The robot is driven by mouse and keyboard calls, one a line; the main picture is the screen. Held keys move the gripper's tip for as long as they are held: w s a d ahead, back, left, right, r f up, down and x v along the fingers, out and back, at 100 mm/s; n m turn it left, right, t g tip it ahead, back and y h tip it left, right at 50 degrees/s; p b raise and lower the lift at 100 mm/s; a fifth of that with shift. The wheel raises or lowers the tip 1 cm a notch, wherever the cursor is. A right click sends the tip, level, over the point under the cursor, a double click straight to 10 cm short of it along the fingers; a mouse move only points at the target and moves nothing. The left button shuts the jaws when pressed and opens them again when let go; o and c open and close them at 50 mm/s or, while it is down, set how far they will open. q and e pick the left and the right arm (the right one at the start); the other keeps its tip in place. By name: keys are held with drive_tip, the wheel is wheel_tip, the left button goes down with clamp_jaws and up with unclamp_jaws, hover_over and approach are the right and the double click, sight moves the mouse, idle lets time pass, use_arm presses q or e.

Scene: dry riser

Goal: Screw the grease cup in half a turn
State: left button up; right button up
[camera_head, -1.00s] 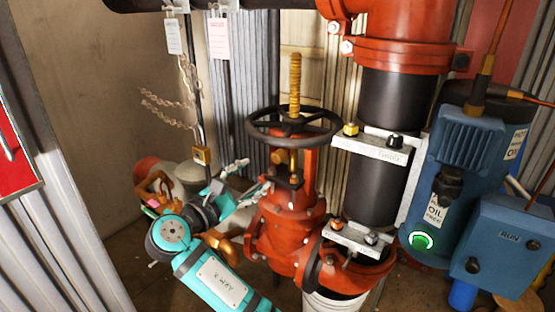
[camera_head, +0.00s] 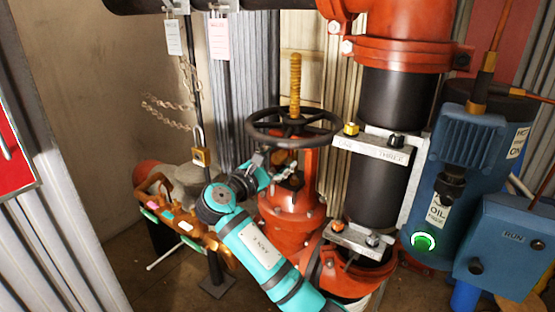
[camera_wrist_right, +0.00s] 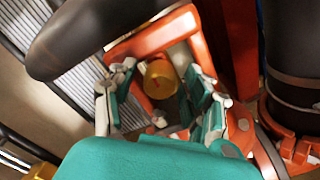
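The brass grease cup (camera_wrist_right: 160,78) shows in the wrist view, inside the orange-red valve yoke (camera_wrist_right: 152,38). My right gripper (camera_wrist_right: 158,98) is open, with one finger on each side of the cup. Gaps show between the fingers and the cup, and I see no contact. In the head view my right gripper (camera_head: 284,172) is just below the dark handwheel (camera_head: 293,124), at the red gate valve (camera_head: 290,212). There the gripper and wheel mostly hide the cup. My left gripper is not in view.
A yellow threaded stem (camera_head: 295,80) rises through the handwheel. A padlock (camera_head: 201,155) hangs on a chain left of my arm. A copper-coloured rack (camera_head: 180,222) stands at lower left. A labelled bracket (camera_head: 372,150), black pipe (camera_head: 378,190) and blue pump (camera_head: 470,160) crowd the right.

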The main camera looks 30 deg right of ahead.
clamp_jaws()
drive_tip(key=shift+m, duration=0.4)
